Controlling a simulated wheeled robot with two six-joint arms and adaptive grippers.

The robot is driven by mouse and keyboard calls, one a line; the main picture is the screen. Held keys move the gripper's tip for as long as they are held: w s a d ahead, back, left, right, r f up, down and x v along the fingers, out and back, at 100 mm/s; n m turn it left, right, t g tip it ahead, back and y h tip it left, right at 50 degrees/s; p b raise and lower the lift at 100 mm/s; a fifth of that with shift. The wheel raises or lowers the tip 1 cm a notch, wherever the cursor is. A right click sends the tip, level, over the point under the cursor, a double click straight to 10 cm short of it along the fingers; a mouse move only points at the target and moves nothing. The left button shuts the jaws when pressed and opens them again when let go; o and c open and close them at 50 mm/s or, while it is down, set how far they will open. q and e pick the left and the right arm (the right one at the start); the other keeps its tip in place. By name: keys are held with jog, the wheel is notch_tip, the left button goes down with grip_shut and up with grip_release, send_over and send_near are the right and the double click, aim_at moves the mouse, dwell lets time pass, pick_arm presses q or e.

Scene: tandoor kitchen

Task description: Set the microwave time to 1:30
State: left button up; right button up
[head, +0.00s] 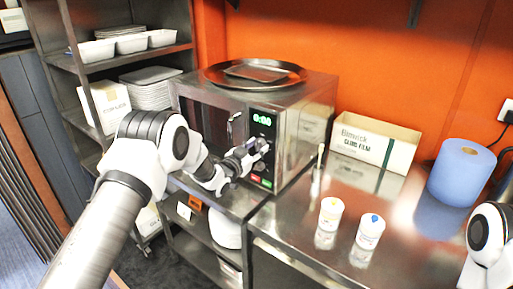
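The steel microwave (312,112) stands on a metal counter against the orange wall. Its green lit display (262,120) is at the top of the control panel on the right of its front; the digits are too small to read surely. My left gripper (262,147) is in front of the panel, just below the display, and hides most of the keypad. I cannot tell whether its fingertips touch a key, or whether they are open or shut. Green and red keys (261,181) show below it. At the right edge only part of my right arm shows, without its gripper.
A dark round tray (222,76) lies on the microwave. To its right are a cling film box (400,152), two white tubs (331,210) and a blue roll (461,172). A shelf rack (62,62) with dishes stands at left. The front counter is partly clear.

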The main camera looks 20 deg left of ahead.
pick_arm(q)
jog(key=shift+f+m+h+b, duration=0.15)
jog(key=shift+m+h+b, duration=0.2)
jog(key=shift+m+b, duration=5)
jog(key=shift+f+m+h+b, duration=0.15)
jog(key=shift+m+h+b, duration=0.2)
jog(key=shift+m+b, duration=5)
jog(key=n+b, duration=0.2)
jog(key=shift+n, duration=0.3)
jog(key=o, duration=1.1)
jog(key=shift+r, duration=0.1)
jog(key=shift+o, duration=0.2)
jog(key=shift+a, duration=0.1)
